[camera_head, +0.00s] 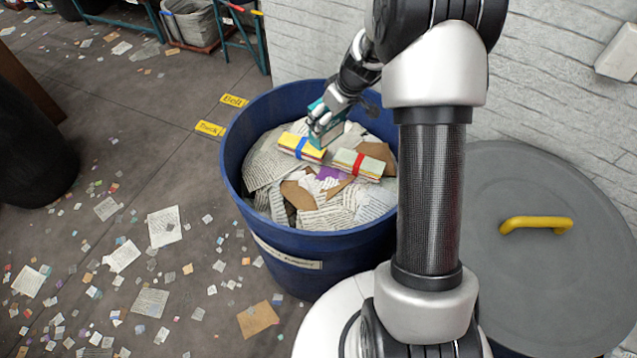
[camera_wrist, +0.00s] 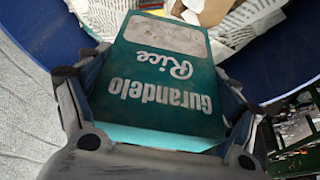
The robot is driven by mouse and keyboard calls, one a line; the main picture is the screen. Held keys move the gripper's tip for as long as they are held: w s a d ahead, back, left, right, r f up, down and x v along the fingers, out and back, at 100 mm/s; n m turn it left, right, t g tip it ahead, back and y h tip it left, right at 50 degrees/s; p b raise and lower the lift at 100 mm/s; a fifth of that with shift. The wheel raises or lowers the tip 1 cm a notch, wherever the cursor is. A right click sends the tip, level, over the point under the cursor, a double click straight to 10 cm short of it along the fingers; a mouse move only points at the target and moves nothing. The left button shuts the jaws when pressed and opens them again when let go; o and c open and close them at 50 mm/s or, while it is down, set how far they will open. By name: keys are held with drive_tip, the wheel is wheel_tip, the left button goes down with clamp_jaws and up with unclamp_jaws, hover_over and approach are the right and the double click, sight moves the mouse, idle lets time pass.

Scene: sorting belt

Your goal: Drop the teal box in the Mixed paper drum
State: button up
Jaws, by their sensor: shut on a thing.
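The teal box (camera_head: 329,133) is in my gripper (camera_head: 322,117), inside the mouth of a blue drum (camera_head: 300,241), low over the paper near its back. In the wrist view, the teal box (camera_wrist: 160,88) fills the space between the fingers of my gripper (camera_wrist: 160,98), which are shut on its sides. Its upside-down print reads "Gurandelo Rice". Whether the box touches the paper below I cannot tell. The drum is open and holds loose printed sheets. The pale label (camera_head: 287,256) on its front is too small to read surely.
Two banded paper bundles, one with a blue band (camera_head: 302,147) and one with a red band (camera_head: 357,165), lie on the paper. A grey lid with a yellow handle (camera_head: 537,224) is at the right. Scraps litter the floor at the left. A brick wall (camera_head: 310,45) stands behind.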

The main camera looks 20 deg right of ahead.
drive_tip(key=shift+w+f+b, duration=0.15)
drive_tip(key=shift+f+b, duration=1.05)
drive_tip(key=shift+f, duration=1.85)
drive_tip(key=o, duration=1)
drive_tip(key=shift+c, duration=0.2)
drive_tip(key=shift+r, duration=0.1)
drive_tip(key=v, duration=1.1)
drive_tip(key=shift+d+r, duration=0.15)
drive_tip(key=shift+r, duration=0.25)
